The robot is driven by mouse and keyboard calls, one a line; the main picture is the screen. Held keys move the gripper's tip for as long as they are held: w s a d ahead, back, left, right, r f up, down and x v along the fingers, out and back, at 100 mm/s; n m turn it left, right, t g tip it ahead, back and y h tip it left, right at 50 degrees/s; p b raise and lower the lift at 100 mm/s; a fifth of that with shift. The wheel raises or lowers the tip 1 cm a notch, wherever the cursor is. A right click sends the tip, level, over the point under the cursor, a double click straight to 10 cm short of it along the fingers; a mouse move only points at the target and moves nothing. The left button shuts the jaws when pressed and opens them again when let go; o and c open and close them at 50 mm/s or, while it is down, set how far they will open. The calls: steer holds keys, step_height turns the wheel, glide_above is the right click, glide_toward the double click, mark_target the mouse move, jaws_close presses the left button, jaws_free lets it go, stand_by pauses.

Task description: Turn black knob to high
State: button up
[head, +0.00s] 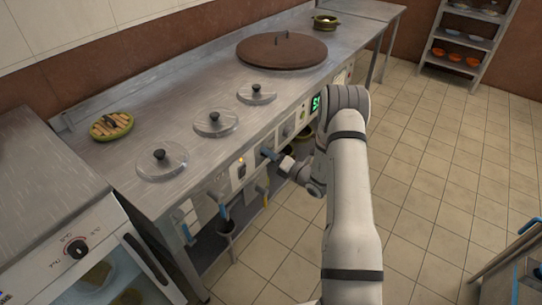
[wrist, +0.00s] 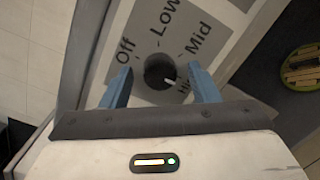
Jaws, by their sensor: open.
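The black knob (wrist: 159,71) shows in the wrist view on a light panel marked Off, Low and Mid, with a partly covered "Hi" mark at its lower right. Its white pointer line points to the lower right, towards the "Hi" mark. My gripper (wrist: 161,80) is open, with one blue finger on each side of the knob. I cannot tell whether the fingers touch it. In the head view, my gripper (head: 269,154) is at the front panel of the steel counter, and the knob there is hidden.
An oven (head: 90,265) stands at the near left.

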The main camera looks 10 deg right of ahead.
steer(key=v, duration=0.8)
steer(key=shift+w, duration=0.1)
steer(key=s+a+r+n+g+y+p, duration=0.1)
steer(key=s+a+r+n+g+p, duration=0.1)
steer(key=s+a+r+n+g, duration=0.45)
steer(key=s+a+r+n+g+p, duration=0.3)
steer(key=s+r+n, duration=0.1)
steer(key=r+n, duration=0.45)
steer(key=s+a+r+n+g+y+p, duration=0.1)
steer(key=s+a+r+n+g+p, duration=0.1)
steer(key=s+a+r+n+g, duration=0.5)
steer(key=s+d+r+n+t+h+p, duration=0.2)
steer(key=s+d+r+n+h, duration=0.3)
steer(key=r+n, duration=0.3)
steer(key=s+d+r+n+t+h+p, duration=0.2)
steer(key=s+d+r+n+h+p, duration=0.3)
steer(key=s+d+r+n+h, duration=0.1)
step_height(320, 180, up, 3)
steer(key=s+n+h, duration=0.1)
steer(key=s+n, duration=0.1)
steer(key=n, duration=0.2)
steer(key=shift+s+d+t+h, duration=0.25)
steer(key=shift+s+t+h, duration=0.05)
steer(key=shift+t+h, duration=0.1)
steer(key=shift+c, duration=0.3)
